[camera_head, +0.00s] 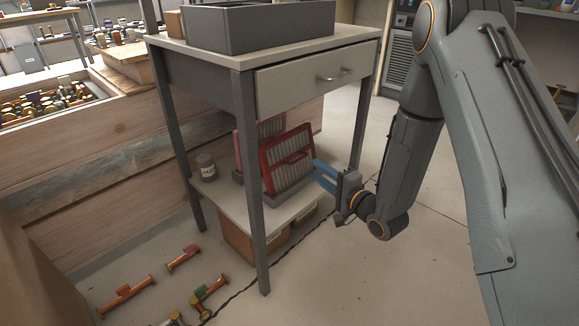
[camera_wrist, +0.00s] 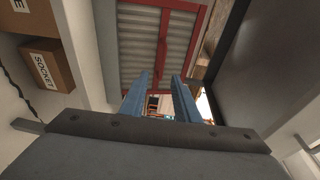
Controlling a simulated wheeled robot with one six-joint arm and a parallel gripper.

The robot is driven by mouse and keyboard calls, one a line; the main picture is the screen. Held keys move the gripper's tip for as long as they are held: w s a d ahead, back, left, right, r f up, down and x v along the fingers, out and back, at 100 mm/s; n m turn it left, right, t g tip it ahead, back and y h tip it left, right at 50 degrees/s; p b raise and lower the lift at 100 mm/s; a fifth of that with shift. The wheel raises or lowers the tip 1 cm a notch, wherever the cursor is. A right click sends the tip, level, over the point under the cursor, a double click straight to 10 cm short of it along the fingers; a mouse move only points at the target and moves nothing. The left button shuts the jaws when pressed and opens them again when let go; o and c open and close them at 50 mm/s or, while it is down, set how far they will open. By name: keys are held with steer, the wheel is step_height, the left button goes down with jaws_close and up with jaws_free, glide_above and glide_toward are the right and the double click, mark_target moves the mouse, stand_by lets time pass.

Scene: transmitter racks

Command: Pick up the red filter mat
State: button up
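The red filter mat (camera_head: 288,148), a red-framed panel with grey pleats and a red bar across its face, leans tilted in a grey holder (camera_head: 291,193) on the lower shelf. A second red-framed panel (camera_head: 271,127) stands partly hidden behind it. My gripper (camera_head: 317,172) has blue fingers and is at the front mat's right side. In the wrist view, my gripper (camera_wrist: 160,75) is open, with a gap between its fingers. The mat's red frame and grey pleats (camera_wrist: 140,45) show just beyond the fingertips. I cannot tell whether they touch.
A table with a drawer (camera_head: 318,77) stands above the shelf (camera_head: 233,197), its legs close around it. A grey bin (camera_head: 262,30) is on top. A small jar (camera_head: 206,167) stands left of the mats. Boxes (camera_head: 250,243) sit below. Spools (camera_head: 183,258) lie on the floor.

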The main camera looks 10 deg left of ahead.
mark_target(302, 158)
steer(key=b+x, duration=0.3)
steer(key=x, duration=0.3)
steer(key=shift+w+a+r, duration=0.15)
steer(key=shift+w+a, duration=0.1)
jaws_close()
